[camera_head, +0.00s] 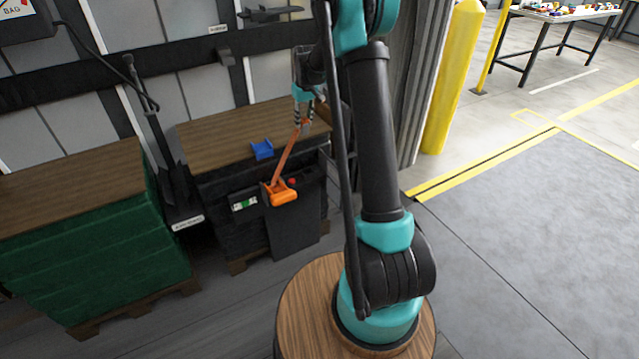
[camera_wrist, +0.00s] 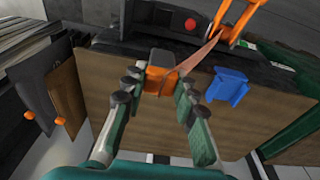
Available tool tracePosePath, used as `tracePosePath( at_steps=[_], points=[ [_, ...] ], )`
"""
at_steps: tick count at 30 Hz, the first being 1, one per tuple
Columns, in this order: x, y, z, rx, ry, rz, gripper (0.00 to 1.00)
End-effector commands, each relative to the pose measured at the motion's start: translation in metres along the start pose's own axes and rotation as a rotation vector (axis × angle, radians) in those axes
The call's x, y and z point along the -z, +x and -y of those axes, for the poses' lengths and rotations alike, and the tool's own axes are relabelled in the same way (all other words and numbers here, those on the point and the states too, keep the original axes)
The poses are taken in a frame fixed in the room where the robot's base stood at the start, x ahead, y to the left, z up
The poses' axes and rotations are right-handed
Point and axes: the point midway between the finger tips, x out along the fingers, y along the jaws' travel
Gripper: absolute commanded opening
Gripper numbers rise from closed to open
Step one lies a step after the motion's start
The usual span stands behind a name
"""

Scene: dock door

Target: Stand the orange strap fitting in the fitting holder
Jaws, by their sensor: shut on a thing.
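The orange strap fitting (camera_wrist: 160,78) is between my gripper's (camera_wrist: 158,86) two fingers in the wrist view, with a grey block at its far end. My gripper is shut on it and holds it over the wooden top. In the head view my gripper (camera_head: 303,120) is above the right part of that top, and the fitting (camera_head: 304,126) is small and partly hidden by the fingers. An orange strap (camera_head: 289,156) runs from it down to an orange device (camera_head: 284,194) at the front. The blue fitting holder (camera_head: 262,149) stands near the front edge; it also shows in the wrist view (camera_wrist: 228,86), right of the fitting. It looks empty.
The wooden top (camera_head: 220,130) is mostly clear. A black panel with a red button (camera_head: 292,181) is on its front side. A green-sided crate (camera_head: 90,255) stands left. A yellow post (camera_head: 452,80) stands right, beyond my arm.

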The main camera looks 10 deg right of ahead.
Motion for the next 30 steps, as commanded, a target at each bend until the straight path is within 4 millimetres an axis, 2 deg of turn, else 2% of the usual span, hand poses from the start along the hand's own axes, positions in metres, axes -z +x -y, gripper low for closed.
tracePosePath(
  at_steps=[5,8,21,24,30],
  points=[
    [-0.005,0.018,0.001,0.0,0.0,0.0,0.0],
    [-0.009,0.038,0.001,0.0,0.0,0.0,0.0],
    [-0.024,0.141,0.001,0.0,0.0,0.0,0.0],
    [-0.027,0.156,0.001,0.0,0.0,0.0,0.0],
    [-0.029,0.169,0.001,0.0,0.0,0.0,0.0]
  ],
)
